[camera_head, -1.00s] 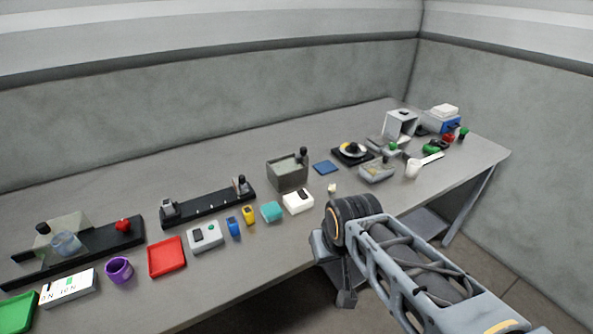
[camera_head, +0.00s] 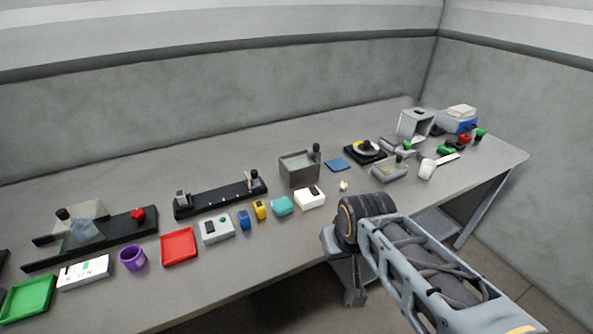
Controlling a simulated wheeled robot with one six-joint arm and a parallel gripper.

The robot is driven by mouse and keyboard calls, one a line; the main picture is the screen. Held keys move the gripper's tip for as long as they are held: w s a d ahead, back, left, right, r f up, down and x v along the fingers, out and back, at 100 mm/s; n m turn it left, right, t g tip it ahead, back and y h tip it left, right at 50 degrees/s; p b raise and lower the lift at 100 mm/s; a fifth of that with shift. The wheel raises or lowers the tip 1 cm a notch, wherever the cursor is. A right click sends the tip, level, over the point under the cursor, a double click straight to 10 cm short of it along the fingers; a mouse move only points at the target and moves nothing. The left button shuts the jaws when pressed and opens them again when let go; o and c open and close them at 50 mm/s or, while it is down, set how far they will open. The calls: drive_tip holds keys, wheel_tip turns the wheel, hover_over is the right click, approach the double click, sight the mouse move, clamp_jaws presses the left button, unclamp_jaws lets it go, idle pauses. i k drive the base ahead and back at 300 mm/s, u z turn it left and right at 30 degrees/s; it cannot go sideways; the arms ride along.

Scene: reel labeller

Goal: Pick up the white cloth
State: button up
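I cannot surely tell the white cloth. A white, flat-topped piece (camera_head: 461,111) lies on a pale and blue box at the far right back of the bench, and it may be the cloth. It is too small to make out folds. My arm reaches in from the lower right, with a dark ribbed joint in front of the bench edge. The fingers of my gripper do not show, and nothing held is visible.
The grey bench (camera_head: 330,115) carries a row of items: a green tray (camera_head: 28,298), purple cup (camera_head: 132,258), red tray (camera_head: 179,246), white box (camera_head: 310,197), grey bin (camera_head: 299,170) and white scoop-like piece (camera_head: 427,168). The back strip of the bench is clear.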

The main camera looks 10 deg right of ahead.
sight(462, 110)
drive_tip(key=z, duration=1.8)
drive_tip(key=k, duration=0.5)
drive_tip(key=z, duration=0.95)
drive_tip(key=i, duration=1.85)
drive_tip(key=u, duration=0.3)
drive_tip(key=i, duration=1.6)
drive_tip(key=u, duration=1.55)
drive_tip(key=i, duration=0.9)
drive_tip(key=u, duration=1.05)
